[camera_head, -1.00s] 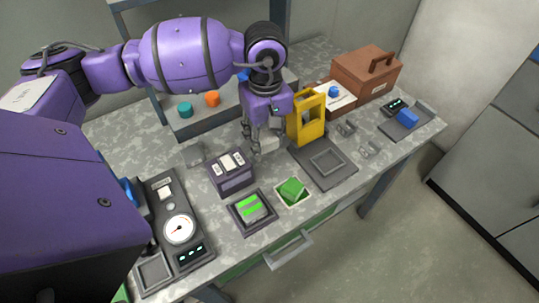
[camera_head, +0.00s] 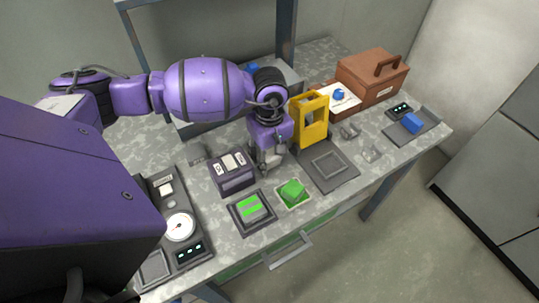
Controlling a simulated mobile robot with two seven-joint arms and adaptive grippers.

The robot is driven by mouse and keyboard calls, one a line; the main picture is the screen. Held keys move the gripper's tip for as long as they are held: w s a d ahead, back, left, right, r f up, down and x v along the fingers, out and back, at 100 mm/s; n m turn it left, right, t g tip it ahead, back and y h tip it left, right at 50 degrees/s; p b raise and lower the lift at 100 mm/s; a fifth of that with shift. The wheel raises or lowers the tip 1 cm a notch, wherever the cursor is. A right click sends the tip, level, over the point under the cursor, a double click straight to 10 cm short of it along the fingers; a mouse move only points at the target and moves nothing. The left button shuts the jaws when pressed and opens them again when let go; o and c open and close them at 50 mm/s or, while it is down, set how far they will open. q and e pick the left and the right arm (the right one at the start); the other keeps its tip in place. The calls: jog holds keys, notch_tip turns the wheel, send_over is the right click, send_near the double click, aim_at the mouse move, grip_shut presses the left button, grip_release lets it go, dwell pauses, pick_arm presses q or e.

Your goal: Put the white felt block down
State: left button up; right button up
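My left gripper (camera_head: 268,162) points down close to the grey bench, between the three-button dark box and the yellow frame. Its fingers are small and grey in the head view, and I cannot tell whether they are open or shut. I cannot make out the white felt block clearly; the fingers and wrist may hide it. My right gripper is not in view.
The yellow frame (camera_head: 314,121) stands close right of my gripper, and the dark box (camera_head: 232,174) close left. A brown case (camera_head: 372,77) stands at back right.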

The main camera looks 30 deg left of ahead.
aim_at(270, 156)
pick_arm(q)
jog(key=shift+f, duration=0.2)
jog(key=o, duration=1)
notch_tip(270, 156, up, 12)
jog(key=shift+r, duration=0.25)
